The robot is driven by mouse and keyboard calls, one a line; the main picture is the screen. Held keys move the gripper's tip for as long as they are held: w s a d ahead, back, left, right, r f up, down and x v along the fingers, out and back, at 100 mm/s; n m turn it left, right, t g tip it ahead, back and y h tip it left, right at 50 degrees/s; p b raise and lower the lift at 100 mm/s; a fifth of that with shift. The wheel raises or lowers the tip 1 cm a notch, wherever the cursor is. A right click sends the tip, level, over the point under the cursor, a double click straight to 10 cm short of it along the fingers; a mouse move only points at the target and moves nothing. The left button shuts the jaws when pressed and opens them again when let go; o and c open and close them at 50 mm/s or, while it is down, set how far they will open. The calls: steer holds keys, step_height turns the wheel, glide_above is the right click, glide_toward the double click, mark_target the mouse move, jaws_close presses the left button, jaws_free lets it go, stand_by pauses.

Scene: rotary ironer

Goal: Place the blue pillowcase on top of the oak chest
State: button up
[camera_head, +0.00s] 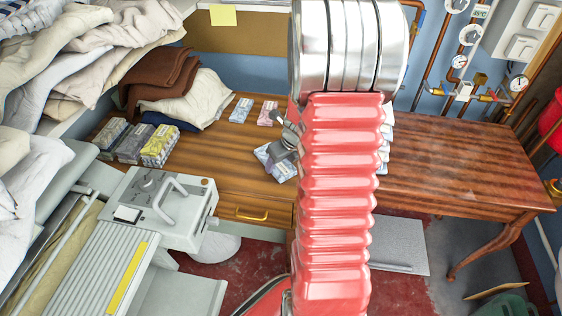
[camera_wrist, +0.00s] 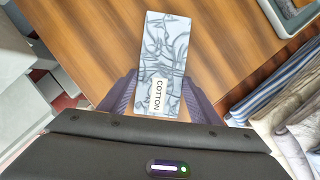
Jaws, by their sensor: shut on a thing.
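The blue pillowcase is a flat, folded packet with a blue-grey pattern and a white COTTON label (camera_wrist: 163,50). My gripper (camera_wrist: 172,98) is shut on its near end, one dark finger at each side. In the head view the pillowcase (camera_head: 272,163) shows beside my gripper (camera_head: 283,150), partly hidden by it and the arm. It is over the right part of the oak chest (camera_head: 213,150), which has a brass-handled drawer in front. I cannot tell whether the pillowcase touches the wood. Wood fills much of the wrist view beneath it.
A blue packet (camera_head: 240,110) and a pink packet (camera_head: 268,112) lie at the back of the chest. Packet stacks (camera_head: 158,146) and folded cloths (camera_head: 195,98) occupy its left. A darker wooden table (camera_head: 460,165) stands right, mostly clear. The ironer (camera_head: 155,205) stands in front.

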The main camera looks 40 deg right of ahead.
steer(key=o, duration=1)
steer(key=shift+o, duration=0.2)
steer(key=v, duration=1.2)
steer(key=shift+r, duration=0.1)
